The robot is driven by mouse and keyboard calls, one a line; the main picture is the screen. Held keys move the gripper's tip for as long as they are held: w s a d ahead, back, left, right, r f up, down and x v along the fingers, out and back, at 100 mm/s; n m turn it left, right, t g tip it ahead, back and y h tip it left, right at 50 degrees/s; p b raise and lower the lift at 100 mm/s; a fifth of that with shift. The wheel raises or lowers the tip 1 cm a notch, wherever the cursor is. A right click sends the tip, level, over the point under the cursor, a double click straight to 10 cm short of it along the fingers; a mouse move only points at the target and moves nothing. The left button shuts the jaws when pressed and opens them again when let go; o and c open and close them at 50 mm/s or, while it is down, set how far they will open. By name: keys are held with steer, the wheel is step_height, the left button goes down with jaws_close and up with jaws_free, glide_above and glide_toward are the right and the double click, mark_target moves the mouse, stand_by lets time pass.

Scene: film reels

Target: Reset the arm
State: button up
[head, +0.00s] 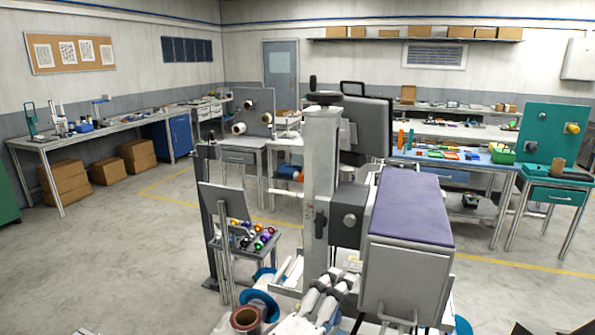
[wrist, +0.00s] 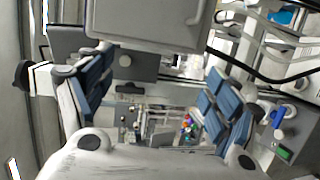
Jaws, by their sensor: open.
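My gripper (wrist: 158,68) shows in the wrist view, its two fingers with blue pads spread wide apart. It is open, and I see nothing held between the pads. A grey box-shaped body fills the top of the wrist view beyond the fingers. In the head view I cannot make out the gripper clearly among the white and grey parts in the lower middle.
A small stand with colored balls (head: 262,238) is left of center. A workbench (head: 75,140) runs along the left wall with cardboard boxes (head: 66,183) below. The left floor (head: 130,250) is clear.

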steer(key=s+d+f+m+g+y, duration=0.1)
steer(key=s+d+f+m+g, duration=0.3)
steer(key=s+d, duration=0.3)
steer(key=s+d+f+m+g, duration=0.2)
steer(key=s+d+m+g, duration=0.1)
steer(key=s+d+g, duration=0.35)
steer(key=s+a+m+t+y, duration=0.2)
steer(key=s+a+m+y, duration=0.2)
steer(key=a+y, duration=0.2)
steer(key=shift+s+r+y, duration=0.15)
steer(key=shift+r+y, duration=0.25)
steer(key=shift+y, duration=0.7)
